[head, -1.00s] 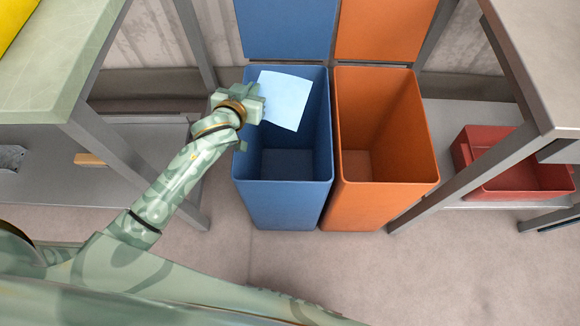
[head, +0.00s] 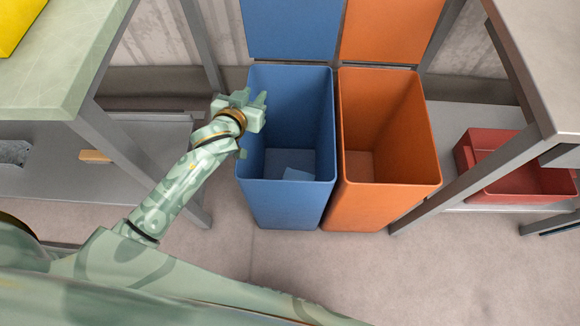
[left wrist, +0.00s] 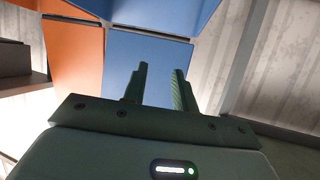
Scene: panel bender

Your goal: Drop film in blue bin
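The film (head: 297,174) is a light blue sheet lying low inside the blue bin (head: 290,207), toward its near side; part of it is hidden by the bin's front wall. The blue bin stands with its lid up. My left gripper (head: 262,100) is over the bin's left rim, open and empty. In the left wrist view its two fingers (left wrist: 158,85) stand apart with nothing between them. My right gripper does not show.
An orange bin (head: 388,207) with its lid up stands right beside the blue one. A table (head: 60,70) is at the left and another at the right. A red tray (head: 515,185) sits on the right shelf. The floor in front is clear.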

